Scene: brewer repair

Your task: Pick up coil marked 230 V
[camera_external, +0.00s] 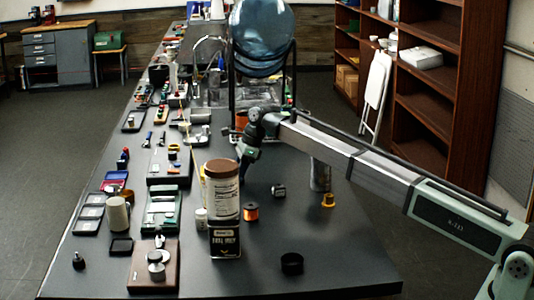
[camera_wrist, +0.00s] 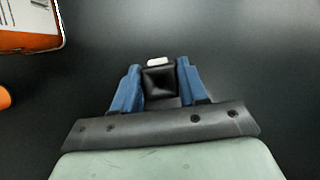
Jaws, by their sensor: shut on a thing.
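My gripper (camera_wrist: 160,82) shows in the wrist view with its two blue fingers on either side of a small black block (camera_wrist: 159,84) with a white piece at its far edge. The fingers are shut on this block. It may be a coil, but no 230 V marking can be read. In the external view my gripper (camera_external: 248,162) is low over the table, behind and right of the brown-lidded canister; what it holds cannot be made out there. A copper-coloured spool (camera_external: 251,212) and a yellow-orange one (camera_external: 328,200) stand on the table.
The brown-lidded canister (camera_external: 222,190) stands above a dark tin (camera_external: 225,240) close to my gripper. Trays and tools line the left. The front right table is mostly clear.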

